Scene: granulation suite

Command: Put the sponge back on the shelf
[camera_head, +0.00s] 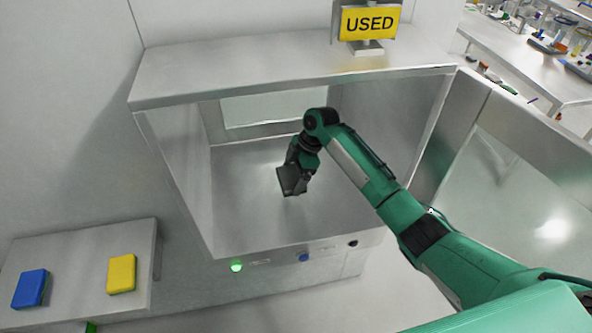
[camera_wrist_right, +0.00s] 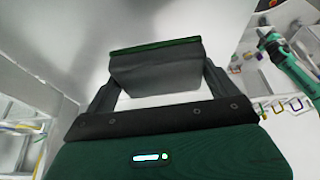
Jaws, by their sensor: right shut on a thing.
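A dark grey sponge with a green layer along one edge (camera_wrist_right: 155,72) is held between the two fingers of my right gripper (camera_head: 295,172). In the head view the sponge shows as a small dark block (camera_head: 290,182) at the end of the arm. The gripper reaches into an open-fronted steel chamber and holds the sponge above its floor. A steel shelf (camera_head: 75,255) at the lower left carries a blue sponge (camera_head: 30,289) and a yellow sponge (camera_head: 122,273), with bare surface between them. My left gripper is not in view.
The steel chamber (camera_head: 300,235) has side walls and a top (camera_head: 230,68) around my right arm. A yellow "USED" sign (camera_head: 370,22) stands on its top. A bench with lab items (camera_head: 520,55) is at the far upper right. A small green thing (camera_head: 91,327) shows below the shelf.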

